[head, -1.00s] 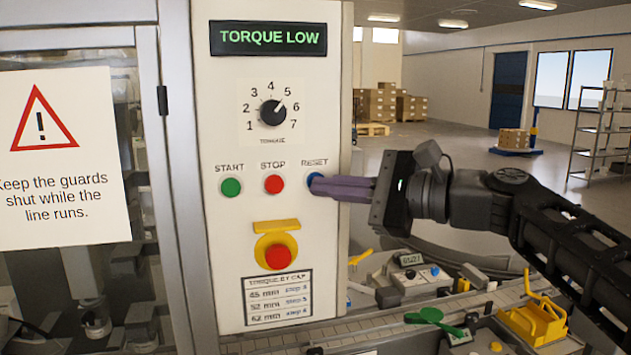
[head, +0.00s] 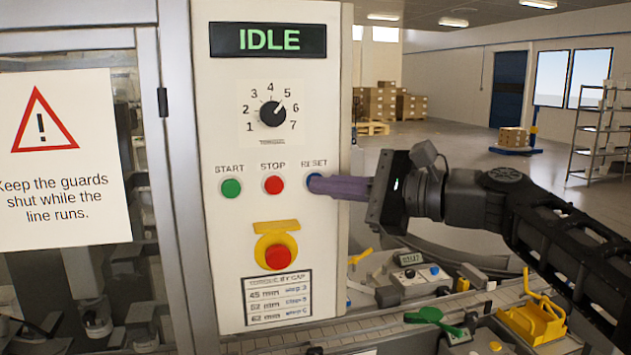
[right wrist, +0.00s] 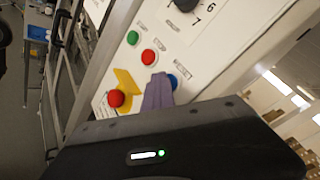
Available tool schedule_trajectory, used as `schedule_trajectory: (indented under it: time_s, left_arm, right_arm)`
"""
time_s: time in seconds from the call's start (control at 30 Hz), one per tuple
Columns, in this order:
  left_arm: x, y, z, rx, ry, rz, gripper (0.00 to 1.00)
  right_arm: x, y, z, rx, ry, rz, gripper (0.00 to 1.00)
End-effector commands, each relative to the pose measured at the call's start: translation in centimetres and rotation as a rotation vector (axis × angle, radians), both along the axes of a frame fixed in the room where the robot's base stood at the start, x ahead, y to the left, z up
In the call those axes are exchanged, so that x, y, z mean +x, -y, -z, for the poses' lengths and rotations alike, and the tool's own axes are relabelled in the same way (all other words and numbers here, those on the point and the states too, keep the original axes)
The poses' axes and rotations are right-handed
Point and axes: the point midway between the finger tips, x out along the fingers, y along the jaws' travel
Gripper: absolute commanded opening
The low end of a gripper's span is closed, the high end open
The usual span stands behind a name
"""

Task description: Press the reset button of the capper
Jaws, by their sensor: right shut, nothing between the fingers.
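The capper's panel (head: 225,130) stands upright in front of me. Its display (head: 268,40) reads "IDLE". The blue reset button (head: 313,178) sits at the right of the row, under the word RESET, and is partly covered by my fingertips. My right gripper (head: 318,185) is shut and empty, its purple fingers pointing left at the button; the tips appear to touch it. In the right wrist view the blue button (right wrist: 173,81) shows beside the purple fingers (right wrist: 158,92). My left gripper is not in view.
The green start button (head: 231,188), red stop button (head: 273,184) and emergency stop (head: 278,257) on its yellow mount are close by. A dial (head: 272,113) points near 5. Below right are a conveyor and a yellow fixture (head: 535,322). A guard door (head: 62,160) is at left.

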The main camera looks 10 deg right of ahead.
Motion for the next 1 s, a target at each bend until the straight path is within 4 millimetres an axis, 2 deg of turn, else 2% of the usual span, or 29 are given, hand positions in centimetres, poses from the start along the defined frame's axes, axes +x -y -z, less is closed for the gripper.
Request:
schedule_trajectory:
  time_s: [0.73, 1.0]
  left_arm:
    - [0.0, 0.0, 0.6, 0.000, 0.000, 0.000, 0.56]
    - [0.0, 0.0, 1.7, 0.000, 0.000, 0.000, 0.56]
  right_arm:
    - [-1.1, 0.1, 0.1, -0.001, 0.001, 0.000, 0.00]
    - [-3.5, 0.3, 0.3, -0.001, 0.002, 0.002, 0.00]
